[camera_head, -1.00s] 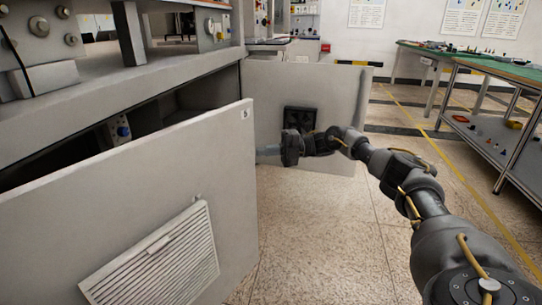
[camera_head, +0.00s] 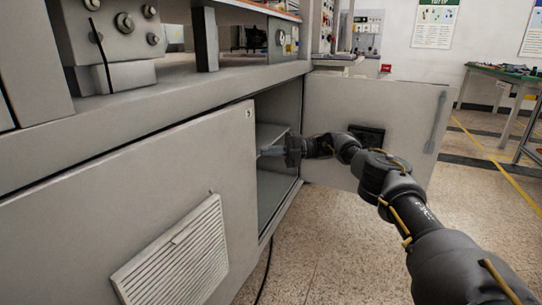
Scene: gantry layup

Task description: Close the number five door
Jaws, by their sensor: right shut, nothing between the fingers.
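The near door (camera_head: 120,210) is a grey panel with a louvred vent (camera_head: 178,255) and a small number mark at its upper right corner, too small to read surely. It stands almost flush with the cabinet front, and I see no clear gap along its top edge. My right gripper (camera_head: 268,151) is shut and empty, pointing left beside the door's right edge, in front of the open bay. I cannot tell whether it touches the door. My left gripper is out of view.
A second door (camera_head: 405,105) stands swung open on the right, behind my right arm, with a black latch plate (camera_head: 367,134). The bay (camera_head: 275,185) beside the near door is open, with a shelf inside. A dark cable lies on the floor. A green-topped table (camera_head: 505,70) stands at the back right.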

